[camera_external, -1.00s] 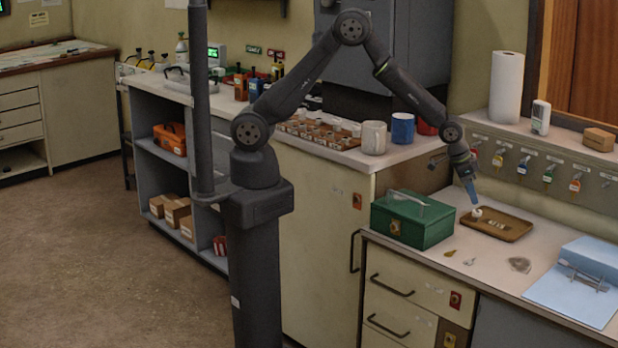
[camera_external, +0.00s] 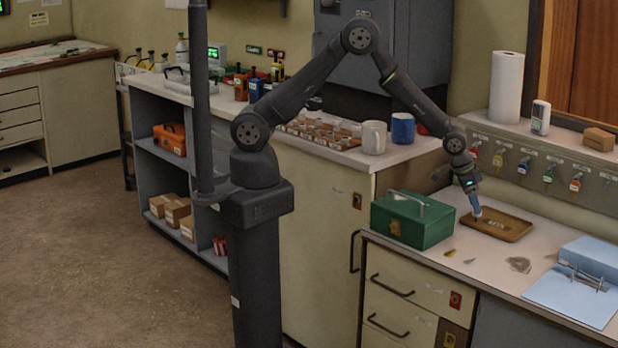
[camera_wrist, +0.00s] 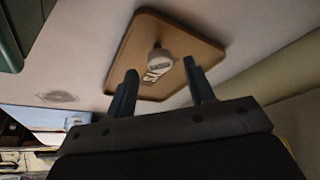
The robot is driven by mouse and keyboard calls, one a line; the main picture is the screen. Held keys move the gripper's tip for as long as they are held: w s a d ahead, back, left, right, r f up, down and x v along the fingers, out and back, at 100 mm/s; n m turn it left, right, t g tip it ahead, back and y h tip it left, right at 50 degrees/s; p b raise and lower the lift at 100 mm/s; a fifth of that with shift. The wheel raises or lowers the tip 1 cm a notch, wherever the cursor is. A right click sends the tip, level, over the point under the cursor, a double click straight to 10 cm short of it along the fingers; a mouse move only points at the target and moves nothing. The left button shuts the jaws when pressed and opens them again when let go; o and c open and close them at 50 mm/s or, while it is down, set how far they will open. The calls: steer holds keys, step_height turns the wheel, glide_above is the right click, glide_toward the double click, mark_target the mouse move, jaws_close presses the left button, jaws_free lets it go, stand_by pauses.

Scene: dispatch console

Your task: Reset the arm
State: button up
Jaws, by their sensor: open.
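My gripper (camera_external: 477,211) is low over the left part of the brown tray (camera_external: 520,227) on the worktop, right of the green cash box (camera_external: 412,219). In the wrist view, my gripper (camera_wrist: 160,68) has its two fingers spread apart, with nothing clamped between them. In the outside view the fingers mostly hide this piece.
A blue clipboard-like folder (camera_external: 580,285) lies at the right of the worktop. Small tags lie in front of the green box. Keys hang on the wall rail (camera_external: 540,165) behind the tray. A paper roll (camera_external: 506,87) stands on the ledge above.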

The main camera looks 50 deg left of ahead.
steer(key=shift+x, duration=0.85)
steer(key=shift+w+d+f, duration=0.1)
step_height(320, 180, up, 4)
steer(key=shift+f, duration=0.1)
steer(key=s+d+r, duration=0.2)
steer(key=s+r, duration=0.5)
steer(key=s, duration=0.4)
steer(key=s+d+m+g+h, duration=0.1)
steer(key=s+d+m, duration=0.3)
steer(key=d, duration=0.7)
steer(key=s+d+m+g, duration=0.1)
steer(key=s+d+m, duration=0.1)
steer(key=s+d, duration=0.65)
steer(key=w+d+f, duration=0.3)
steer(key=w, duration=0.3)
steer(key=shift+w, duration=0.35)
steer(key=shift+s, duration=0.1)
